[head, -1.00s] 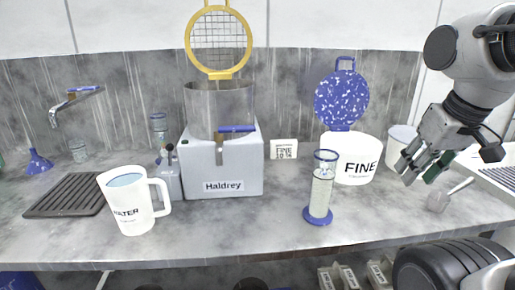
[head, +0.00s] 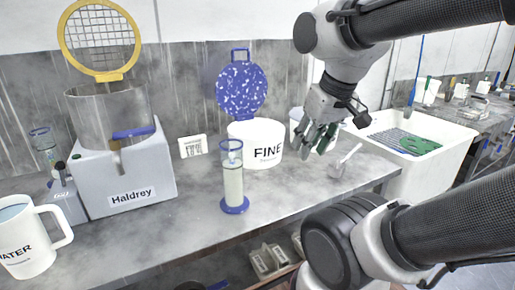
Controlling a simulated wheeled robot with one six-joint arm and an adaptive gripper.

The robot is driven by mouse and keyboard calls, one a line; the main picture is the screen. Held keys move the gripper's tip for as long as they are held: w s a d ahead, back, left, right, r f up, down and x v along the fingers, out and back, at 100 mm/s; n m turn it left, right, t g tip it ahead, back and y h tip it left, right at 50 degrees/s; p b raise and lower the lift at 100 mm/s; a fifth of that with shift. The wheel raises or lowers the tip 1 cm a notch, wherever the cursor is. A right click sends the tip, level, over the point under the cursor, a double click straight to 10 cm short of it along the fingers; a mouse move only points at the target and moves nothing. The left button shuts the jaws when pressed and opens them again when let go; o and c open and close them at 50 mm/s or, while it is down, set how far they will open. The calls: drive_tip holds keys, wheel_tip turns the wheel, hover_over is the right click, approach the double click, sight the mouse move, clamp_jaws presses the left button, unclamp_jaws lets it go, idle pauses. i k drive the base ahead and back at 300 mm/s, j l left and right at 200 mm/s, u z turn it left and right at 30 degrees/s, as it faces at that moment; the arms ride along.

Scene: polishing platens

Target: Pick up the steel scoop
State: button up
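The steel scoop (head: 337,169) lies on the grey bench near its right end, with its handle slanting up to the right. My gripper (head: 314,150) hangs just above and to the left of the scoop, pointing down. Its fingers look apart with nothing between them, and they do not touch the scoop. The gripper partly covers a white tub (head: 297,119) behind it.
A white tub marked FINE (head: 255,155) stands left of my gripper, with a blue speckled disc (head: 241,88) above it. A blue-based cylinder (head: 234,187) stands in front. A white basin (head: 440,150) is at the right, beyond the bench edge.

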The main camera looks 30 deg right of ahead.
sight(347, 158)
drive_tip(key=i+l+z, duration=0.1)
drive_tip(key=l+z, duration=0.25)
drive_tip(key=i+l+z, duration=0.1)
drive_tip(key=z, duration=0.2)
